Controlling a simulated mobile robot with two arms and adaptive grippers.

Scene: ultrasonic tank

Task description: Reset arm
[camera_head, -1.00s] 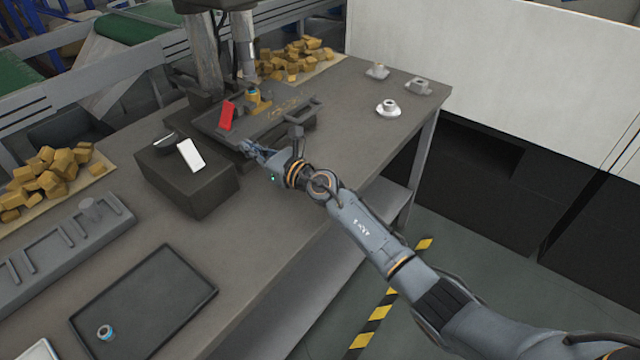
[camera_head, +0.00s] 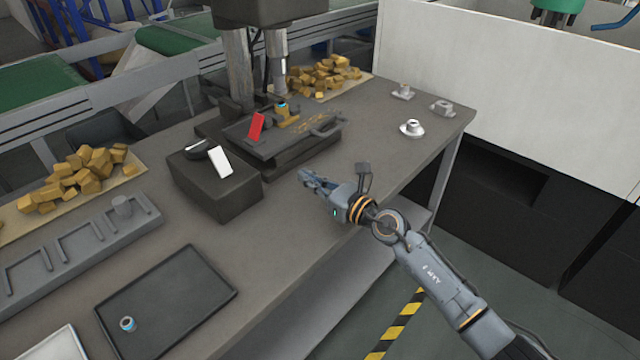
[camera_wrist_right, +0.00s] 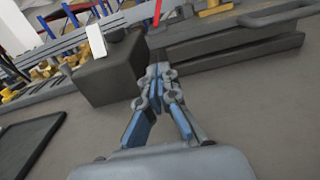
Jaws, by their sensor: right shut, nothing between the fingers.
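My right gripper (camera_head: 304,176) is shut and empty in the head view. It hangs over the bare table top (camera_head: 285,225), in front of the machine and to the right of the dark box. My right arm comes in from the lower right. My left gripper is not in view.
The dark box (camera_head: 216,196) carries a white plate (camera_head: 220,161). Behind stands a machine with a red part (camera_head: 256,126) on its bed. A black tray (camera_head: 190,325) holds a small ring (camera_head: 128,324). Small metal parts (camera_head: 412,128) stand at the right. Yellow blocks (camera_head: 322,76) lie behind.

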